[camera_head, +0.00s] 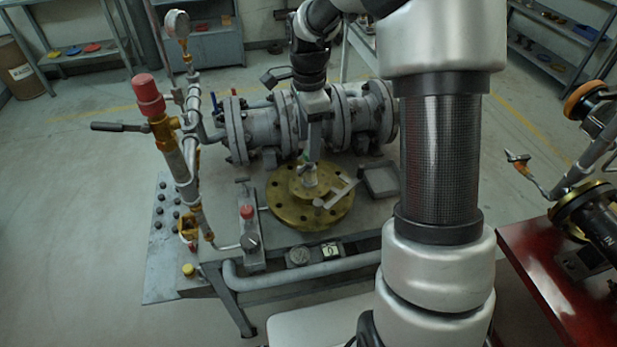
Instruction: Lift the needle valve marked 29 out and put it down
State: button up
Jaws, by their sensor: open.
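A brass flange (283,208) with bolt holes lies on the grey bench. My gripper (311,164) points down over its middle, at a small grey metal fitting (309,178) there. The gripper is open; its fingertips are small, and I cannot tell whether they touch or surround the fitting. A light grey angled piece (341,192) lies on the right of the flange. A small grey valve block (248,228) with a red cap stands left of the flange. No number 29 is legible, so I cannot tell which piece is the needle valve.
Large flanged grey pipework (238,132) stands behind the flange. A tall pipe with a red top (148,95) and a lever rises at left. A shallow grey tray (381,181) sits right of the flange. A red table (541,262) stands at far right.

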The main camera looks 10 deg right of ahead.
aim_at(309, 166)
notch_tip(309, 166, down, 9)
jog(key=shift+f, duration=0.1)
dwell(0.4)
grip_shut()
